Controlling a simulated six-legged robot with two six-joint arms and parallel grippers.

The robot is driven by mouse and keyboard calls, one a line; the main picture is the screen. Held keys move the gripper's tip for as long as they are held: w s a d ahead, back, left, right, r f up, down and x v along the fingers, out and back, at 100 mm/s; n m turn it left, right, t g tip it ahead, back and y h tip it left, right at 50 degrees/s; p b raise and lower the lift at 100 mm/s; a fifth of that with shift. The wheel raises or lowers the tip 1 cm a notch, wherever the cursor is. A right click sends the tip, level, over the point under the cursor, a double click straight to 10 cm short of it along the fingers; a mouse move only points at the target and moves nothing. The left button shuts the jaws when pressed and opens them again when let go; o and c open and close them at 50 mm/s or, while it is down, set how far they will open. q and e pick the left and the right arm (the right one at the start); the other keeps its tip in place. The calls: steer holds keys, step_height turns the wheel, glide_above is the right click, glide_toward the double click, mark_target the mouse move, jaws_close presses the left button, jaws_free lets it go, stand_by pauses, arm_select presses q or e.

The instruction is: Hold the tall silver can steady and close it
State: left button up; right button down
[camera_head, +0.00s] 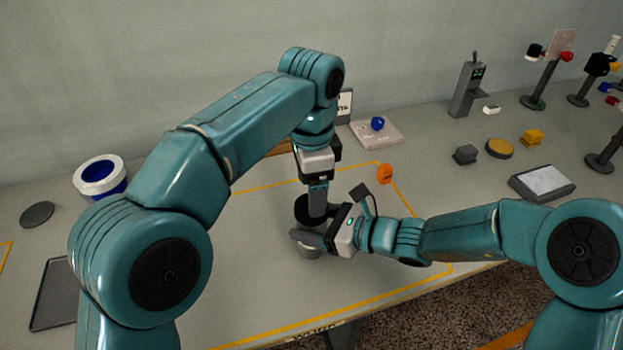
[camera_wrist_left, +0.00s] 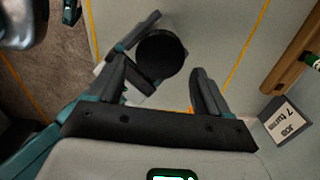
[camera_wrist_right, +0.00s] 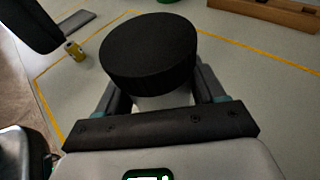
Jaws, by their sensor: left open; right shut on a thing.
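The silver can (camera_head: 308,251) stands on the bench inside the yellow outline, its body pale below a wide black lid (camera_wrist_right: 148,48). The lid sits on top of the can; I cannot tell whether it is screwed down. My right gripper (camera_head: 312,238) is shut around the can body from the right, below the lid; its fingers flank the can in the right wrist view (camera_wrist_right: 160,101). My left gripper (camera_head: 317,212) points straight down over the lid. In the left wrist view its open fingers stand apart on either side near the lid (camera_wrist_left: 161,53), with gaps visible.
A card (camera_wrist_left: 286,121) reading "JOB 7 turns" stands by a wooden block (camera_wrist_right: 265,11) behind. An orange block (camera_head: 384,174) lies right of the can. A plate with a blue knob (camera_head: 377,124) is farther back.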

arm_select(q)
steer(key=n, duration=0.4)
steer(key=shift+s+a+r, duration=0.1)
steer(key=shift+s+a, duration=0.05)
steer(key=n, duration=0.5)
steer(key=shift+a+r, duration=0.1)
steer(key=shift+r, duration=0.3)
steer(key=n, duration=0.3)
steer(key=r+n, duration=0.1)
steer(key=n, duration=0.3)
steer(key=shift+r, duration=0.2)
steer(key=n, duration=0.2)
steer(key=shift+r+n, duration=0.3)
steer(key=shift+r, duration=0.25)
steer(key=shift+d, duration=0.3)
